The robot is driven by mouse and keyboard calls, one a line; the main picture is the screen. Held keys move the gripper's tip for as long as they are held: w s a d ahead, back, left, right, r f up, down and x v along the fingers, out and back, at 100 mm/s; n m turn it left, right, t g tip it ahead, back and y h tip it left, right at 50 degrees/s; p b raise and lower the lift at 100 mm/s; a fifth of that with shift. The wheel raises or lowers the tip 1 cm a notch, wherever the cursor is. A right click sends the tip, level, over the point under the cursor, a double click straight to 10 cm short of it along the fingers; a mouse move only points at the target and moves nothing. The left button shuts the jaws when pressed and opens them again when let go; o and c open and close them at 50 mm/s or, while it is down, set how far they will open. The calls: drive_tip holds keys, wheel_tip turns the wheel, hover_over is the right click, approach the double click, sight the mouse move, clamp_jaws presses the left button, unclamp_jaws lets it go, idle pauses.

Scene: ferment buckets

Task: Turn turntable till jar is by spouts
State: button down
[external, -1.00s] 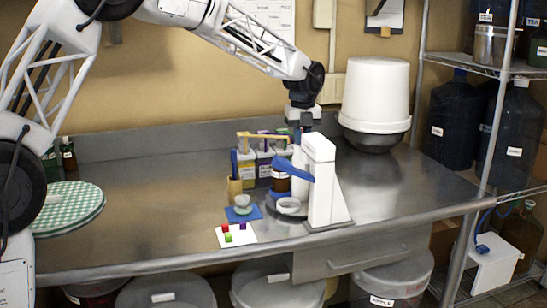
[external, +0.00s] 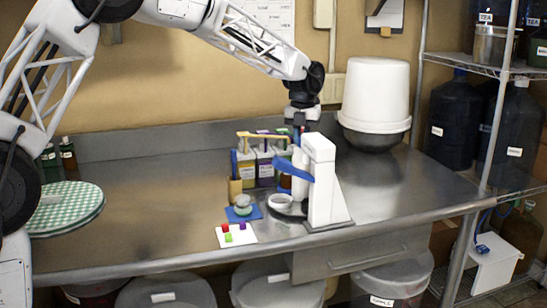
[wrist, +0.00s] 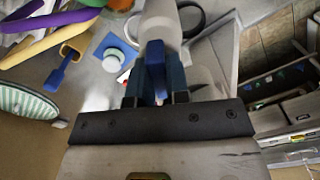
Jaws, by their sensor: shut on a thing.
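My gripper (external: 299,130) points down behind the white stand (external: 320,180). In the wrist view (wrist: 155,98) its fingers are shut on a narrow blue piece (wrist: 155,60); I cannot tell what it belongs to. A blue lever (external: 295,170) sticks out left from the stand. The brown jar (external: 285,182) shows only in part, behind the lever. A white ring-shaped dish (external: 280,202) sits low in front of it, at the turntable's left front. The turntable (external: 297,212) is mostly hidden. Bottles with yellow, purple and green spouts (external: 263,134) stand behind and left of the jar.
A blue mat (external: 232,216) with a small round-topped jar (external: 243,203) and a white card (external: 222,240) with coloured blocks lie left of the stand. A tan holder (external: 235,190) stands behind them.

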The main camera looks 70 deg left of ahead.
drive_tip(key=shift+m, duration=1.2)
drive_tip(key=c, duration=1.1)
unclamp_jaws()
drive_tip(key=shift+r, duration=0.2)
drive_tip(key=shift+r, duration=3.7)
